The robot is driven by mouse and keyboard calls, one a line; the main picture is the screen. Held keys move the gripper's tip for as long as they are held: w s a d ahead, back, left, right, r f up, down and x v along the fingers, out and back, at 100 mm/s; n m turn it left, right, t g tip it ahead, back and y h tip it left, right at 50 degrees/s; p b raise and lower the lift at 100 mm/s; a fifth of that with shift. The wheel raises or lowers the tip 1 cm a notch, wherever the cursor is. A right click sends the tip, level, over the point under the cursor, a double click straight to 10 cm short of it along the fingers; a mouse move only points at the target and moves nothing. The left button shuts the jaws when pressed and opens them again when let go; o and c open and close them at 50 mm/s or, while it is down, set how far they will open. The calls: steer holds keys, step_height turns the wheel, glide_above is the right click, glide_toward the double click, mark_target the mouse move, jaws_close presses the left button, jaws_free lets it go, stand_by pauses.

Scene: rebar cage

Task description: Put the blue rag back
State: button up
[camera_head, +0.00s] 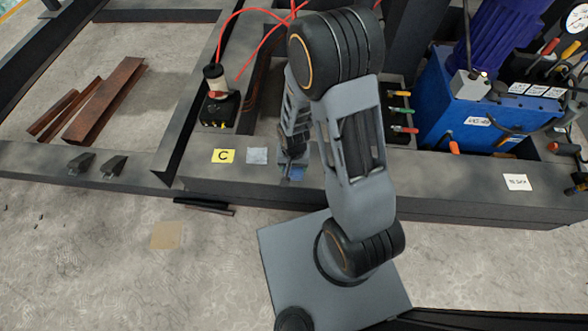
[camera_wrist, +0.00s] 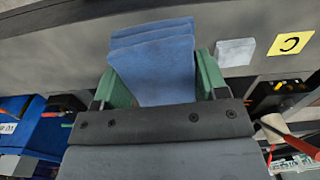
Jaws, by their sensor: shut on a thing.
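The blue rag (camera_wrist: 152,65) is a folded, layered cloth between the two green fingers of my gripper (camera_wrist: 161,78) in the wrist view. The fingers are shut on it from both sides. In the head view, my gripper (camera_head: 291,168) is low over the front beam of the dark steel frame. Only a small part of the blue rag (camera_head: 296,173) shows there, the rest hidden by my gripper. I cannot tell whether the rag touches the beam.
A light grey square (camera_head: 257,155) and a yellow "C" label (camera_head: 223,156) lie on the beam (camera_head: 440,187) left of my gripper. A black device with a red cable (camera_head: 219,105) stands behind them. A blue hydraulic unit (camera_head: 440,105) stands right. Rusty steel pieces (camera_head: 105,100) lie far left.

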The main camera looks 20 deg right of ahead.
mark_target(293, 174)
steer(key=f+b, duration=0.1)
steer(key=s+f+b, duration=0.1)
steer(key=f, duration=0.1)
steer(key=shift+a+f+m, duration=0.2)
steer(key=shift+f+m, duration=0.1)
steer(key=shift+f+b, duration=0.2)
steer(key=shift+b, duration=0.15)
steer(key=w+d+f+b, duration=0.1)
steer(key=w+f+b, duration=0.1)
steer(key=w+f, duration=0.1)
steer(key=w+d+f+b, duration=0.1)
steer(key=w+f, duration=0.2)
steer(key=w, duration=0.2)
steer(key=w+d+f+b, duration=0.1)
steer(key=w+f+b, duration=0.1)
steer(key=w+f, duration=0.1)
steer(key=shift+w+d+b, duration=0.35)
steer(key=shift+w+d, duration=0.05)
steer(key=shift+w, duration=0.25)
steer(key=shift+w+d+f, duration=0.1)
steer(key=shift+w+f, duration=0.2)
steer(key=shift+f, duration=0.15)
steer(key=shift+w+f+b, duration=0.1)
steer(key=shift+f+b, duration=1.1)
steer(key=shift+f, duration=0.3)
steer(key=shift+f, duration=0.1)
